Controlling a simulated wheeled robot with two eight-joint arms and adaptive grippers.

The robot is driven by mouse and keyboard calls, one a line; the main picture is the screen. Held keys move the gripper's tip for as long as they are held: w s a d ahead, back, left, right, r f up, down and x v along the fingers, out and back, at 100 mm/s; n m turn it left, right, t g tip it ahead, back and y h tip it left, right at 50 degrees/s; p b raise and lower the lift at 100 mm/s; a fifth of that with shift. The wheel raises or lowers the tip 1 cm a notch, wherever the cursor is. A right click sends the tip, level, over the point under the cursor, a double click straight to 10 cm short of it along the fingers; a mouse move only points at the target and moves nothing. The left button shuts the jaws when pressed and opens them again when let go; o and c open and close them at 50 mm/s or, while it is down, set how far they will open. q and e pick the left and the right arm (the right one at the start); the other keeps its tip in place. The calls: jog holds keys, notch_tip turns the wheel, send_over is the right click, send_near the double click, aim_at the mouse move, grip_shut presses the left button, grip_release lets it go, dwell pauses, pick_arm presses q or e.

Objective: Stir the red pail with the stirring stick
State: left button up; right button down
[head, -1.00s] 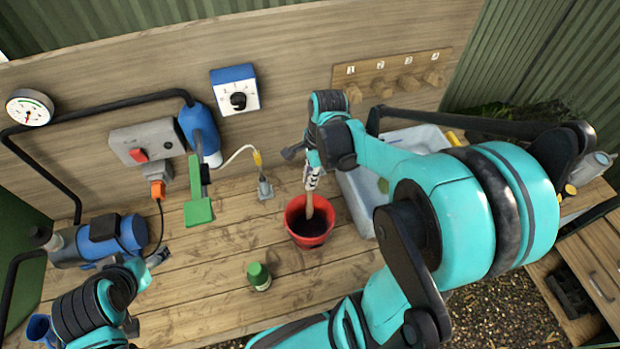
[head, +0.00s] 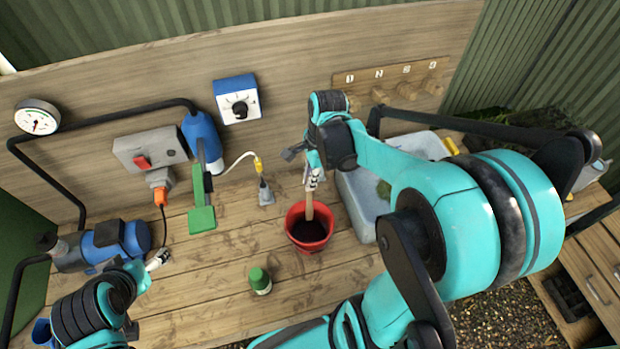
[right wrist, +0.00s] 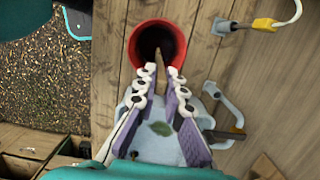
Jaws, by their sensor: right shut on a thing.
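The red pail (head: 325,243) stands on the wooden bench, with dark contents inside. The stirring stick (head: 309,206) is a pale wooden stick; its lower end is inside the pail. My right gripper (head: 312,181) is above the pail, shut on the stick's upper part. In the right wrist view, the gripper (right wrist: 164,95) points at the red pail (right wrist: 133,47) and the stick (right wrist: 158,62) runs from between the fingers into it. My left gripper (head: 158,260) is at the bench's left, near the blue pump, away from the pail; its jaw opening is too small to judge.
A grey tub (head: 359,207) stands right of the pail, close to it. A green-capped bottle (head: 260,281) stands front left of the pail. A green paddle-like tool (head: 202,218) and a blue pump (head: 100,245) are further left.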

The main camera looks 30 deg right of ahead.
jog(key=shift+r, duration=0.1)
notch_tip(320, 180, up, 5)
jog(key=p, duration=0.4)
dwell(0.3)
dwell(0.4)
